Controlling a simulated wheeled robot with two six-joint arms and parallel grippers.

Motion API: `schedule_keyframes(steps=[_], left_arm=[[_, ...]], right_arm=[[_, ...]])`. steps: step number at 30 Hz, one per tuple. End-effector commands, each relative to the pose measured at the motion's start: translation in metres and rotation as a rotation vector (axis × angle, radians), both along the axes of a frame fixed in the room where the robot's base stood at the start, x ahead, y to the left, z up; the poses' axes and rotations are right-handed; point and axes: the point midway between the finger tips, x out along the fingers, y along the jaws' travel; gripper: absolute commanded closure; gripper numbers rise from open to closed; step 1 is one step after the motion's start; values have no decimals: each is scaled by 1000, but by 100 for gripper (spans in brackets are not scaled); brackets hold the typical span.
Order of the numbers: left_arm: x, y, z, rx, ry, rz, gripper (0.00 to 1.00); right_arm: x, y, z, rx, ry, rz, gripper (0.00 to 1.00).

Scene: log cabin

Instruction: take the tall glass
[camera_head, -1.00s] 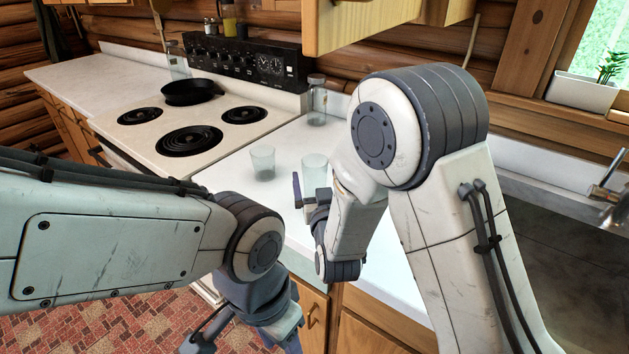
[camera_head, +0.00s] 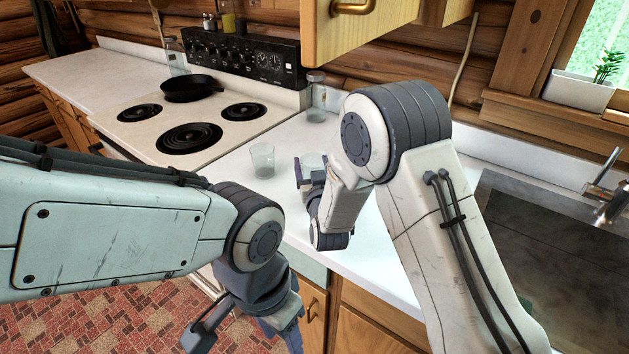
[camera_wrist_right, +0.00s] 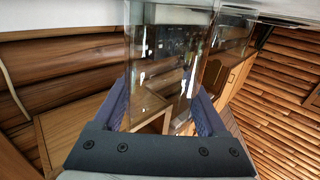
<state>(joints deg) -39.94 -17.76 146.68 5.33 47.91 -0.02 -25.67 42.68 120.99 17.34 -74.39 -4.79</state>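A clear glass (camera_head: 313,160) stands on the white counter, partly hidden behind my right gripper (camera_head: 308,174). In the right wrist view this glass (camera_wrist_right: 160,60) appears upside down between the two fingers of the right gripper (camera_wrist_right: 162,110). The fingers are apart on either side of it, and I cannot see firm contact. A second clear glass (camera_head: 262,160) stands on the counter to the left, near the stove. My left gripper (camera_head: 248,325) hangs low in front of the counter, open and empty.
The stove (camera_head: 150,145) carries a black pan (camera_head: 190,88). A lidded glass jar (camera_head: 316,100) stands behind the glasses by the wall. A wooden cupboard (camera_head: 385,40) hangs above. The sink (camera_head: 560,245) is at the right.

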Motion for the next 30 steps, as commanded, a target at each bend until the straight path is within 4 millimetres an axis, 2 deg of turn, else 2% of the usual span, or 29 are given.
schedule_keyframes(steps=[1,3,14,18,22,30], left_arm=[[0,0,0,0,0,0,50],[0,0,0,0,0,0,50],[0,0,-1,0,0,0,50],[0,0,-3,0,0,0,50],[0,0,-7,0,0,0,50],[0,0,-16,0,0,0,50]], right_arm=[[0,0,0,0,0,0,76],[0,0,1,0,-2,0,98],[0,0,7,2,-4,0,98],[0,0,22,2,-6,0,98],[-1,0,47,4,-8,1,98],[-43,-49,80,2,-7,-4,98]])
